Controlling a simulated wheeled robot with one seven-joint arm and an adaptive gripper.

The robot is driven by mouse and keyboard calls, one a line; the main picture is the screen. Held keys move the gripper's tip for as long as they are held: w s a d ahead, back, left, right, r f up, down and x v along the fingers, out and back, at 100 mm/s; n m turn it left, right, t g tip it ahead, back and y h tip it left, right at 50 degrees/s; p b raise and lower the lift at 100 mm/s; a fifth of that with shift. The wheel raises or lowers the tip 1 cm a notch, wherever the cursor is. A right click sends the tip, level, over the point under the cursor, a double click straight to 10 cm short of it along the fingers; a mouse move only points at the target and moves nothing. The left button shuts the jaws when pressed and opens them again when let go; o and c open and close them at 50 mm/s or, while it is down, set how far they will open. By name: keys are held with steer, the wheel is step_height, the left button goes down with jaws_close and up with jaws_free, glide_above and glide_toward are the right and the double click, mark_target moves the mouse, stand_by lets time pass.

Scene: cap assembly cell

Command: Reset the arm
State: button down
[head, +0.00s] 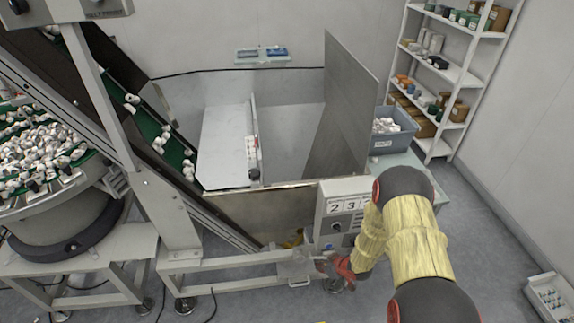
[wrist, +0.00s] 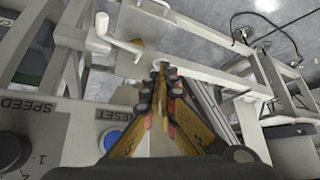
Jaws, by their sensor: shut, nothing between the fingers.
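My gripper (wrist: 160,70) is shut and empty in the wrist view, its yellow and black fingers brought together at the tips. The tips appear over a pale metal rail of the machine frame. In the head view my arm reaches down in front of the control box (head: 345,190), and its red wrist part shows just below the box. The fingers are hard to make out there. In the wrist view the blue RESET button (wrist: 112,139) is on the panel, close to the left of the fingers, and a SPEED dial (wrist: 12,150) is at the lower left.
A white crank handle (wrist: 112,40) sticks out near the fingers. A round feeder (head: 50,205) full of white caps and a green conveyor (head: 150,128) stand left. A blue-grey bin (head: 395,142) and shelves (head: 455,75) are right. The grey floor (head: 490,225) on the right is mostly clear.

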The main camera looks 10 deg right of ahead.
steer(key=s+d+m+g+h, duration=0.25)
steer(key=s+d+g, duration=0.35)
steer(key=s, duration=0.5)
steer(key=s+d+r+m+h, duration=0.1)
steer(key=s+r, duration=0.1)
steer(key=r, duration=0.6)
steer(key=s+d+r+m+h, duration=0.1)
steer(key=s+d+r, duration=0.1)
steer(key=r, duration=0.6)
steer(key=s+a+r+t, duration=0.1)
steer(key=s+a+r, duration=0.3)
steer(key=r, duration=0.8)
steer(key=s+a+r+t+y, duration=0.1)
steer(key=s+a+r+t, duration=0.1)
steer(key=r, duration=1)
steer(key=s+a+r+m+t, duration=0.1)
steer(key=s+a+r, duration=0.4)
steer(key=r, duration=0.7)
steer(key=shift+s+a+r+t, duration=0.15)
steer(key=shift+s+a+t, duration=0.15)
steer(key=shift+s+t, duration=0.35)
steer(key=shift+w, duration=0.1)
